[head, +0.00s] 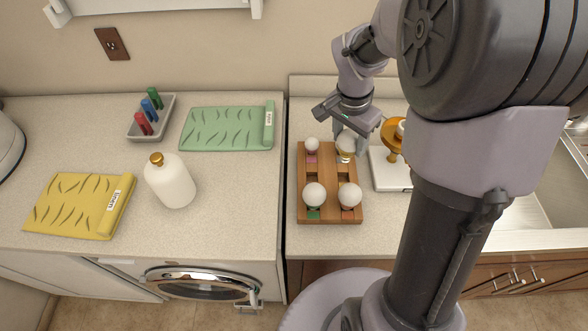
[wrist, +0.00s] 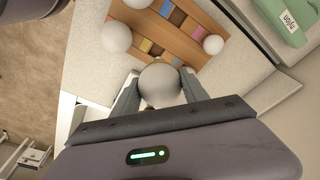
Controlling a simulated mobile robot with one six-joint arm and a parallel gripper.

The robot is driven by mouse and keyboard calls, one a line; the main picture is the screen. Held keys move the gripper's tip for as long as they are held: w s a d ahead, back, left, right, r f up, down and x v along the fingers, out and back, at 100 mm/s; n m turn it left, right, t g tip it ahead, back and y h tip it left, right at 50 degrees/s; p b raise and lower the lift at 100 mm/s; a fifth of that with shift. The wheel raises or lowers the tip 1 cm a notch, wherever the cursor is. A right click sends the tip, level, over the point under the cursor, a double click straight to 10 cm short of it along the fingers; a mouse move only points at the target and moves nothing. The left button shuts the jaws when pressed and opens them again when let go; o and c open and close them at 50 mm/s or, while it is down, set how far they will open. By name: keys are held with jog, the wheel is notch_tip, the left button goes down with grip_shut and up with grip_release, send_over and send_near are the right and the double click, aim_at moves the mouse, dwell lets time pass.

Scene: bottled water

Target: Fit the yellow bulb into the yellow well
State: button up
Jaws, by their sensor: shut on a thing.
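A white round bulb (wrist: 160,86) is between the fingers of my gripper (wrist: 155,92), which is shut on it. In the head view this bulb (head: 346,141) is at the back right of the wooden tray (head: 331,212), partly hidden by my gripper (head: 347,128). A yellow patch shows under it. I cannot tell whether its base is seated or just above the tray.
A white board (head: 385,172) with an orange-gold object (head: 391,134) stands right of the tray, partly behind my arm. A white bottle (head: 171,182), green towel (head: 226,128), yellow towel (head: 80,204) and grey tray (head: 168,120) are on the left counter.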

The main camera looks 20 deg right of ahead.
jog(key=f+b, duration=0.1)
jog(key=f, duration=0.2)
jog(key=f+b, duration=0.1)
jog(key=f, duration=0.2)
jog(key=d+f+b, duration=0.1)
jog(key=f, duration=0.2)
jog(key=shift+s+f, duration=0.1)
jog(key=shift+s, duration=0.05)
jog(key=shift+f, duration=0.3)
jog(key=shift+f, duration=0.2)
jog(key=o, duration=1.4)
jog(key=shift+r, duration=0.1)
